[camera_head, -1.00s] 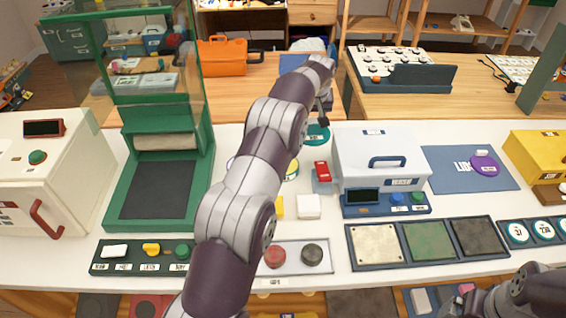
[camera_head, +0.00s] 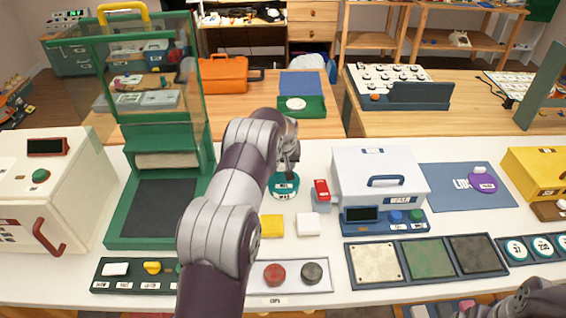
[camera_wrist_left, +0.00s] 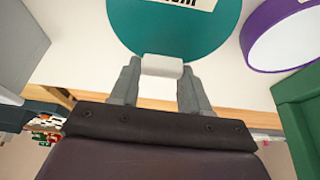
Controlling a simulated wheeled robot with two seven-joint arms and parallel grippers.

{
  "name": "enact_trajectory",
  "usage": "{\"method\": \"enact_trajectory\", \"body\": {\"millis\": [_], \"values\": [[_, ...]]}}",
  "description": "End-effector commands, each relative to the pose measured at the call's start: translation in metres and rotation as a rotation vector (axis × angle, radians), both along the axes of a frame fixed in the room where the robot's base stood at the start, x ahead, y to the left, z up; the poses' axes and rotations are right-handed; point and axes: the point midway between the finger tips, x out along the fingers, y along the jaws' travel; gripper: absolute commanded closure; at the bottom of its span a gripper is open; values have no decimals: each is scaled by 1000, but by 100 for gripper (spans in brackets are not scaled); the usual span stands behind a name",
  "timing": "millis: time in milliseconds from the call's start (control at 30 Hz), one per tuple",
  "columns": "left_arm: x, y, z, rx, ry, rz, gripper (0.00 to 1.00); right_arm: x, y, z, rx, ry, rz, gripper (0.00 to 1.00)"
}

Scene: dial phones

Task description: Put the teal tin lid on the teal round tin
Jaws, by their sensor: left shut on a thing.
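My left gripper (camera_head: 289,166) is shut on the white knob of the teal tin lid (camera_head: 284,181), a flat teal disc with a white label. In the left wrist view, the knob sits between the fingers (camera_wrist_left: 161,82) and the lid (camera_wrist_left: 172,30) fills the top middle. The teal round tin is not clearly told apart from the lid; whatever lies under the lid is mostly hidden, and I cannot tell whether they touch. My right gripper (camera_head: 530,298) shows only partly at the lower right, its fingers unclear.
A purple round tin (camera_wrist_left: 290,38) stands beside the lid in the left wrist view. Yellow (camera_head: 272,226) and white (camera_head: 307,224) blocks lie nearer. A green press (camera_head: 160,230) stands left.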

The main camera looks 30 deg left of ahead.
Motion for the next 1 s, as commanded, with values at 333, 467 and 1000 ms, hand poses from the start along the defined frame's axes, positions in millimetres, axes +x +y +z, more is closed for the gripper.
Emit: {"method": "enact_trajectory", "body": {"millis": [333,467,1000], "values": [[0,0,0,0,0,0,28,0,0,0,0,0,0,4],[-1,-1,7,0,-1,0,28,0,0,3,0,0,0,4],[-38,-22,109,0,-1,0,28,0,0,-8,0,0,0,4]]}}
